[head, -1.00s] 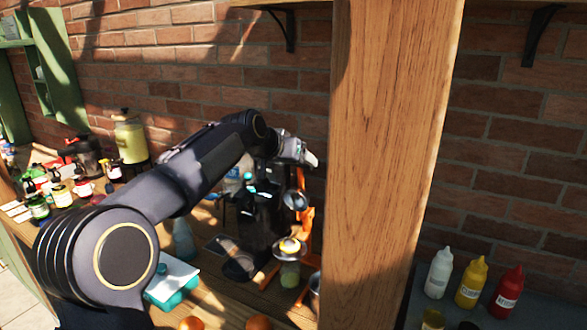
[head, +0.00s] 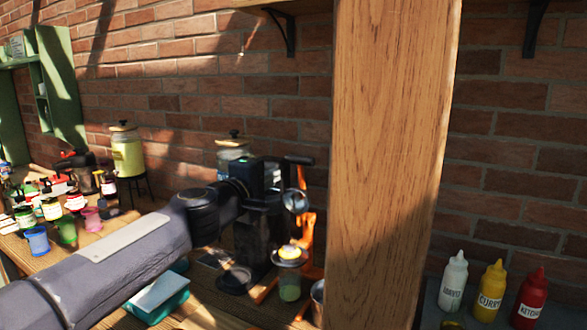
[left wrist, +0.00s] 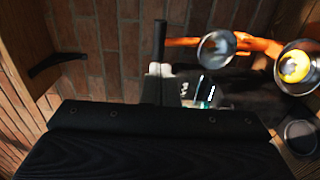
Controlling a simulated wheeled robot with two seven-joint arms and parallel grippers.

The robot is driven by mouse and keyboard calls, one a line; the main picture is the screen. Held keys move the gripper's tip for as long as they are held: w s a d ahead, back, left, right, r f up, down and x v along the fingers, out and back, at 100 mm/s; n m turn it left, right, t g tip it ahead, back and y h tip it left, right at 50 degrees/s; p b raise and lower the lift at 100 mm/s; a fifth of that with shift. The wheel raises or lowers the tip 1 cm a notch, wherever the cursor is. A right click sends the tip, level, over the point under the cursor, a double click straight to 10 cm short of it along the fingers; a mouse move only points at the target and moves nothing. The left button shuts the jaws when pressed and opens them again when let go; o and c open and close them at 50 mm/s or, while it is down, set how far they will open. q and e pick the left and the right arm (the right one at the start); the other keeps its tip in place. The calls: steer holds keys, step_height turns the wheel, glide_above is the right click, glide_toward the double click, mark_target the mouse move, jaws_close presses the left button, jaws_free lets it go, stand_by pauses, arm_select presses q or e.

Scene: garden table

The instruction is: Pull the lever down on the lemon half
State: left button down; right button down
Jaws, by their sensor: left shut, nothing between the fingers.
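The orange citrus press (head: 307,232) stands beside the wooden post, with its dark lever handle (head: 298,160) raised. The lemon half (head: 290,252) sits cut side up in the press's cup, under the metal dome (head: 296,200) and apart from it. In the left wrist view the dome (left wrist: 216,48) and lemon half (left wrist: 295,66) show at the right, and the dark handle (left wrist: 160,40) stands upright. My left gripper (left wrist: 160,71) is shut and empty, close to the handle; I cannot tell whether they touch. Its fingers are hard to make out in the head view. My right gripper is out of view.
A black machine (head: 253,238) stands just left of the press. A glass (head: 290,285) is under the cup. The thick wooden post (head: 385,170) closes off the right side. A teal box (head: 160,297) and several jars are to the left.

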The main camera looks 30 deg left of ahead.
mark_target(300, 158)
arm_select(q)
steer(key=w+p, duration=0.1)
steer(key=w, duration=0.9)
steer(key=shift+d, duration=0.2)
steer(key=w+r+g+p, duration=0.1)
steer(key=w+p, duration=0.1)
steer(key=p, duration=0.5)
steer(key=shift+r, duration=0.2)
steer(key=shift+w+p, duration=0.5)
steer(key=shift+w, duration=0.45)
steer(key=shift+s, duration=0.2)
